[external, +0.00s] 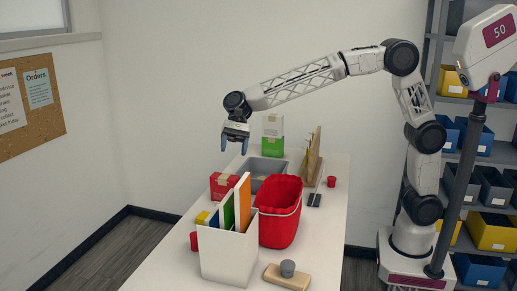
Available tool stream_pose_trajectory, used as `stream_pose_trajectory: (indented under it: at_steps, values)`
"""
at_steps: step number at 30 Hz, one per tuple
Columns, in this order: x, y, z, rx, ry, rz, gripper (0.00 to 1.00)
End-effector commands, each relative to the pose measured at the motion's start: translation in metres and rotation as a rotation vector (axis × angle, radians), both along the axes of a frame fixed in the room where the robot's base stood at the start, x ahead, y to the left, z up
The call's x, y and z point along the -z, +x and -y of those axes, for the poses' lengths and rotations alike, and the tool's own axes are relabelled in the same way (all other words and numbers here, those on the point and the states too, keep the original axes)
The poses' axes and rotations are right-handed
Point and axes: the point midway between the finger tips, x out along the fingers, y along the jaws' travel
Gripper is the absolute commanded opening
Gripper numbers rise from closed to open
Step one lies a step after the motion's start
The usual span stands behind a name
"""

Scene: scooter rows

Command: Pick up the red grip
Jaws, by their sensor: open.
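My gripper (234,145) is high over the far left part of the white table, fingers pointing down. Its two bluish fingers are apart with nothing between them. Two small red pieces could be the red grip: one (331,182) stands by the table's right edge, beyond the bucket, and one (194,241) is at the left edge, beside the white bin. I cannot tell from this view which one is the grip. My gripper is apart from both.
A red bucket (279,226) stands mid-table behind a white bin (226,262) holding upright boards. A red box (220,189), grey tray (265,165), stacked green box (272,147) and wooden stand (313,158) are farther back. A wooden block (287,280) lies in front.

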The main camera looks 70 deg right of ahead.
Motion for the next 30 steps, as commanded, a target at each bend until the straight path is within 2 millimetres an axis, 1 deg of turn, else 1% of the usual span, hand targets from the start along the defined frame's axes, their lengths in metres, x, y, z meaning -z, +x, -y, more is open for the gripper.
stream_pose_trajectory:
  at_steps: [1, 6, 9, 12, 21, 29, 30]
  values:
    - [0.005, 0.011, -0.012, 0.009, 0.016, -0.029, 0.67]
    - [0.019, 0.042, -0.049, 0.046, 0.072, -0.131, 0.67]
    - [0.027, 0.058, -0.070, 0.064, 0.102, -0.189, 0.67]
    - [0.033, 0.070, -0.085, 0.077, 0.124, -0.230, 0.67]
    - [0.046, 0.091, -0.115, 0.099, 0.165, -0.315, 0.67]
    - [0.056, 0.104, -0.133, 0.112, 0.190, -0.368, 0.67]
    - [0.062, 0.106, -0.134, 0.114, 0.191, -0.376, 0.67]
